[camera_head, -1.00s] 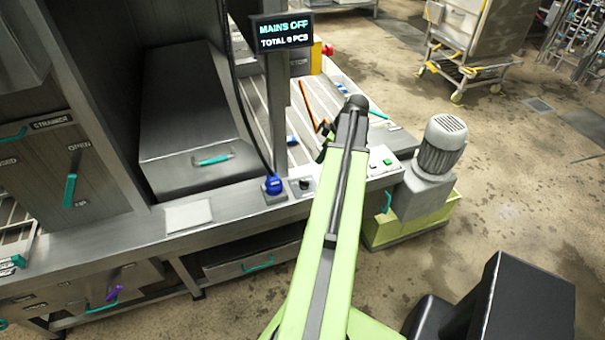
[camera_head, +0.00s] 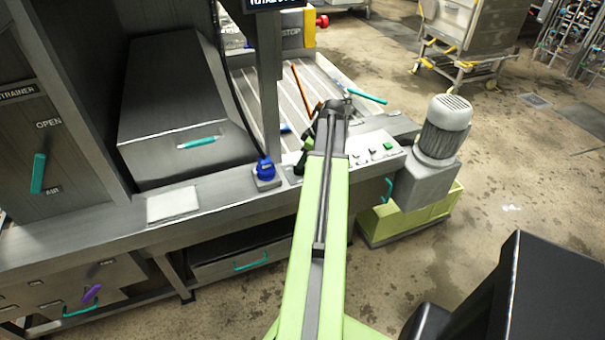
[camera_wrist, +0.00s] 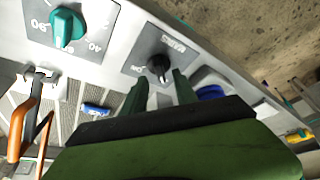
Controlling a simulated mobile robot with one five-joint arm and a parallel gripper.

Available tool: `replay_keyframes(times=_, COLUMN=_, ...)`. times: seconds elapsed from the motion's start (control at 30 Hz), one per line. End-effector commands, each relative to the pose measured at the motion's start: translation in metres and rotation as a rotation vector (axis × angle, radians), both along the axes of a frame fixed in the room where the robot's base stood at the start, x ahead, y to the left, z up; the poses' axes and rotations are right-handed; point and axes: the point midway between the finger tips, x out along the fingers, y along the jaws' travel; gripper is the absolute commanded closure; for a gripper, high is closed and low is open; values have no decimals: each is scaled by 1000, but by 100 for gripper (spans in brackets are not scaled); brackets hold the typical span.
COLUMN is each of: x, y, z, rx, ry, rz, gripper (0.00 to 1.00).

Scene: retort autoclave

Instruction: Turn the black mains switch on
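My gripper (camera_wrist: 160,80) is open, with one dark green finger on each side of the knob's near edge. I cannot tell whether the fingers touch it. In the head view my gripper (camera_head: 301,163) is low over the front panel and hides the switch. The display (camera_head: 275,4) is cut off at the top edge, so its mains line is out of sight.
A blue knob (camera_head: 265,170) sits on the ledge left of my gripper. A teal dial (camera_wrist: 67,27) and an orange lever (camera_wrist: 24,120) show in the wrist view. A green button (camera_head: 388,146) and a grey motor (camera_head: 443,130) are to the right.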

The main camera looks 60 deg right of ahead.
Motion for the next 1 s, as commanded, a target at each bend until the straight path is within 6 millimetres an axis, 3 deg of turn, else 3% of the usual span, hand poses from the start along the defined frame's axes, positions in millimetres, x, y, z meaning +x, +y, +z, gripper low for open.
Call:
replay_keyframes(times=0.03, x=4, y=0, z=-19, rx=0, ry=0, rz=1, gripper=65)
replay_keyframes(times=0.1, x=8, y=1, z=-27, rx=0, ry=0, rz=1, gripper=65)
replay_keyframes(times=0.43, x=12, y=2, z=-28, rx=0, ry=0, rz=1, gripper=65)
replay_keyframes(times=0.7, x=12, y=2, z=-28, rx=1, ry=0, rz=1, gripper=100)
replay_keyframes(times=0.9, x=13, y=3, z=-28, rx=0, ry=0, rz=2, gripper=100)
replay_keyframes(times=0.93, x=17, y=-26, z=-28, rx=0, ry=0, rz=0, gripper=100)
replay_keyframes(times=1.0, x=13, y=-6, z=-28, rx=-1, ry=0, rz=1, gripper=100)
